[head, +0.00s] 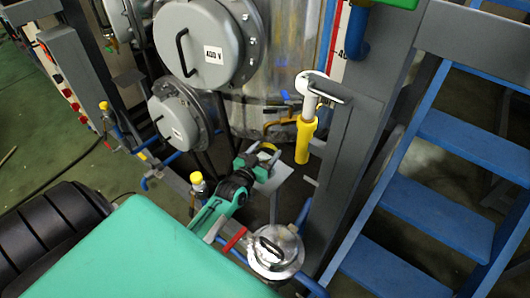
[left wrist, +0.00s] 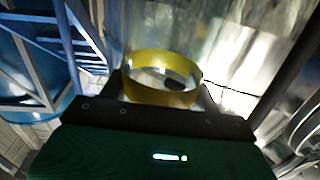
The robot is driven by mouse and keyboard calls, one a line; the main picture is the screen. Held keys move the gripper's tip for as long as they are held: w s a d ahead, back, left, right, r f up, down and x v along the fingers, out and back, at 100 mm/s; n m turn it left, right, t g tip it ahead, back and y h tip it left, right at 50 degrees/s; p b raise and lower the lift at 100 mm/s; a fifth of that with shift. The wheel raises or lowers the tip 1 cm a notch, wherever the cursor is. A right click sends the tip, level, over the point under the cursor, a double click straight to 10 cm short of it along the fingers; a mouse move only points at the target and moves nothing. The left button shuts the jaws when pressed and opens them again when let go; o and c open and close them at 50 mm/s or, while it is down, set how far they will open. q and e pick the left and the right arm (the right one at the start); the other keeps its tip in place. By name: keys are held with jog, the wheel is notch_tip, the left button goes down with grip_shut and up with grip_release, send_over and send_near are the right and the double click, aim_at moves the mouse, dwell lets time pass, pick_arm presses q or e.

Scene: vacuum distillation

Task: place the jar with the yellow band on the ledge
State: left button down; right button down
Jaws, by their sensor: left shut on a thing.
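The jar with the yellow band shows in the left wrist view as a clear, round vessel with a wide yellow band (left wrist: 150,92). In the head view only a small yellow arc of it (head: 268,146) shows beyond the jaws. My left gripper (head: 256,160), green and black, is shut on the jar. A pale flat plate (head: 274,180) lies just under and right of the gripper and may be the ledge. I cannot tell whether the jar touches it. My right gripper is not in view.
A large metal vessel with a round hatch (head: 200,45) stands behind. A yellow and white upright pipe (head: 305,135) is right of the gripper. A lidded metal pot (head: 275,252) is nearer. A grey post and blue stairs (head: 440,205) bound the right side.

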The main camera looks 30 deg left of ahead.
pick_arm(q)
jog(key=shift+c, duration=1.8)
grip_release()
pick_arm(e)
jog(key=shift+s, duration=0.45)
pick_arm(q)
jog(key=shift+r, duration=0.1)
jog(key=s, duration=1.2)
jog(key=shift+d, duration=0.35)
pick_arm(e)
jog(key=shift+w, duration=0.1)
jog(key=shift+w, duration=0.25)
